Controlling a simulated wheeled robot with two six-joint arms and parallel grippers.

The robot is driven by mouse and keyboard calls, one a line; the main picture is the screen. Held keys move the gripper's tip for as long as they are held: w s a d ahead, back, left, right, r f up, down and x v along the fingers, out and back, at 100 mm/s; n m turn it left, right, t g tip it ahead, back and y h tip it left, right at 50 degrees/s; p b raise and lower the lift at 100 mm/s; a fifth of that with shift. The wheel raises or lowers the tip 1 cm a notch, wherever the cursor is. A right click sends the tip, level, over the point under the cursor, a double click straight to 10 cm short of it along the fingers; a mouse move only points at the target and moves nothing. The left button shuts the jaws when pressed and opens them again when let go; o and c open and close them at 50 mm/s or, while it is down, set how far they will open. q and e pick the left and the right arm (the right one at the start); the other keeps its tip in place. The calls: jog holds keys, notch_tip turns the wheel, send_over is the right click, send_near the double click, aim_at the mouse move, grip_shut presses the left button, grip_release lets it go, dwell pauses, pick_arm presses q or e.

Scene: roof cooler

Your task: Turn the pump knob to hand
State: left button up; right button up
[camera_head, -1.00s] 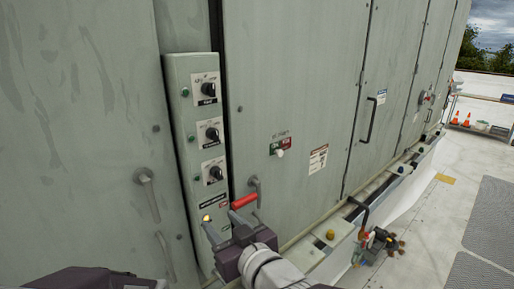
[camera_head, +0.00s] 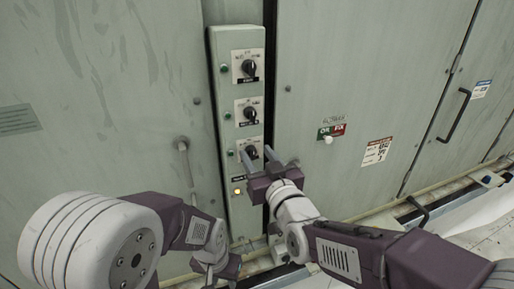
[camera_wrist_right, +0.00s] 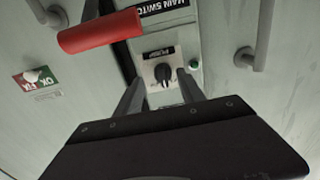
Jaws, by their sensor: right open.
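The pump knob (camera_head: 250,152) is the lowest of three black rotary knobs on the narrow grey-green control panel (camera_head: 233,205). In the wrist view the right gripper (camera_wrist_right: 160,88) shows empty jaws just short of the knob; contact is not visible. My left gripper (camera_head: 230,266) hangs low by the panel's foot, its jaws unclear.
Two more knobs (camera_head: 249,68) (camera_head: 250,113) sit above on the panel. A red handle (camera_wrist_right: 100,32) juts out close to my right gripper in the wrist view. A white button (camera_head: 328,139) is on the right door.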

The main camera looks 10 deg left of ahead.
jog(key=shift+w+a, duration=0.1)
jog(key=shift+a, duration=0.5)
jog(key=shift+d, duration=0.15)
grip_shut()
jog(key=shift+f+m+b, duration=0.15)
jog(key=shift+m+b, duration=0.15)
jog(key=shift+b, duration=0.35)
jog(key=shift+w+d+m+b, duration=0.1)
jog(key=shift+m+b, duration=1.8)
jog(key=shift+b, duration=0.4)
jog(key=shift+w+d+m+b, duration=0.1)
jog(key=shift+m+b, duration=1.8)
jog(key=shift+b, duration=0.35)
